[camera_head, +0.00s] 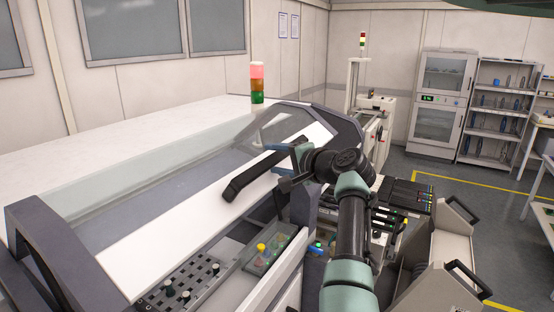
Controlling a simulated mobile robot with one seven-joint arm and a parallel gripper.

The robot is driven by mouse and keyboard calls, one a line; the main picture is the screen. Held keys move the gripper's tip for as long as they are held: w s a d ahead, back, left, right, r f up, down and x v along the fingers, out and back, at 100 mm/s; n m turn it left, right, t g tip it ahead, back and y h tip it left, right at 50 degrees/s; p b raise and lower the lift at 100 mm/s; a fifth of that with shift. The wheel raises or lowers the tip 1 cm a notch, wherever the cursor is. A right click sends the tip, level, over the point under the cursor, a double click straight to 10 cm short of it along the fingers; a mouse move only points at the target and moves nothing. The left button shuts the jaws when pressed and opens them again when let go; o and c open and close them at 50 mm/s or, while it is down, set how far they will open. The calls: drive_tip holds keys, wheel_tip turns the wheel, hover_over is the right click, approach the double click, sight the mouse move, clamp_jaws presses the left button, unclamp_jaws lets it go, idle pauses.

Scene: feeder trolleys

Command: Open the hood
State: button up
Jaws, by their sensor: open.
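The hood is a long machine cover with a clear window, a white front panel (150,223) and dark rounded end frames. It is down over the machine. A long black bar handle (255,175) is fixed across its front panel. My gripper (279,176) is open, at the right part of the handle, close to it. In this view the gripper and wrist overlap the handle's right end, so I cannot tell whether the fingers touch it or are around it.
Below the hood lie a control panel with knobs (184,294) and a button box with a yellow button (262,250). Feeder units (408,196) and a trolley with black handles (455,238) stand right of my arm. A signal tower (257,84) rises behind. Floor at the right is clear.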

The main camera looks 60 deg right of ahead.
drive_tip(key=shift+s+f, duration=0.15)
drive_tip(key=shift+s, duration=0.05)
drive_tip(key=b+v, duration=0.6)
drive_tip(key=v, duration=0.6)
drive_tip(key=shift+s+r, duration=0.25)
drive_tip(key=shift+r, duration=0.05)
drive_tip(key=shift+a, duration=0.1)
